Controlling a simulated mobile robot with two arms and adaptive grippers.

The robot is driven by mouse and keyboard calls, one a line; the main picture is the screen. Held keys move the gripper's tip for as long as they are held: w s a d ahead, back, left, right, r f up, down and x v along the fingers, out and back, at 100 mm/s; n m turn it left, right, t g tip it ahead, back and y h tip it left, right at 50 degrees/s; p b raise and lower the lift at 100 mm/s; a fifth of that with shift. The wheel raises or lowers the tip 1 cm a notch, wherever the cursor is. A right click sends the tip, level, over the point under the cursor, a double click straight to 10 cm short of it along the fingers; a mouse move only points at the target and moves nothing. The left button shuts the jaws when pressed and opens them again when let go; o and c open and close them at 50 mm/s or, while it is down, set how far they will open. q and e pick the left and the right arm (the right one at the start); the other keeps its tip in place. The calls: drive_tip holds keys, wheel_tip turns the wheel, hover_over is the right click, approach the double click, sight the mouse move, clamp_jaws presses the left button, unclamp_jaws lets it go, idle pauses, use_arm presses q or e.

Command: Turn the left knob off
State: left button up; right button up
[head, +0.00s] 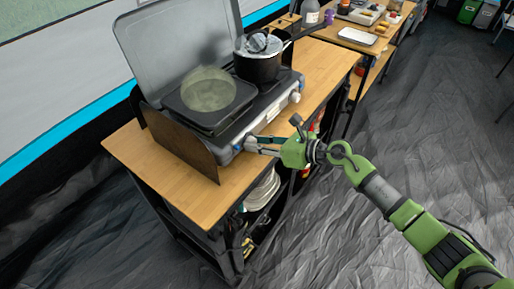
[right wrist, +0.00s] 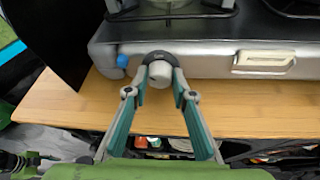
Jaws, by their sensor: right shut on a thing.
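A grey camp stove with its lid raised stands on a wooden table (head: 185,190); its front panel (right wrist: 215,58) fills the top of the right wrist view. The left knob (right wrist: 160,72) is a pale round knob on that panel. My right gripper (head: 256,146) reaches in from the right at the stove's front left corner. In the right wrist view its two fingers (right wrist: 161,88) close around the knob from both sides. The fingers hide part of the knob, and its turn angle cannot be told. The right knob (head: 295,97) is pale and untouched. My left gripper is out of view.
A square pan (head: 208,98) with greenish haze sits on the left burner. A dark lidded pot (head: 258,65) sits on the right burner. A dark side flap (head: 178,145) stands left of the gripper. A blue piece (right wrist: 122,61) is beside the knob.

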drive_tip(key=m+g+y+b, duration=0.1)
drive_tip(key=m+b, duration=0.1)
drive_tip(key=m+g+y+b, duration=0.1)
drive_tip(key=m+b, duration=0.1)
drive_tip(key=b, duration=0.1)
drive_tip(key=shift+w+d+f+m, duration=0.1)
drive_tip(key=shift+w+f+m, duration=0.05)
drive_tip(key=shift+f+m, duration=0.2)
drive_tip(key=shift+r+m+g+y+b, duration=0.1)
drive_tip(key=shift+m+g+y+b, duration=0.2)
drive_tip(key=shift+m+y+b, duration=0.6)
drive_tip(key=shift+m+b, duration=0.25)
drive_tip(key=shift+b, duration=0.05)
drive_tip(key=o, duration=1.1)
drive_tip(key=shift+r, duration=0.1)
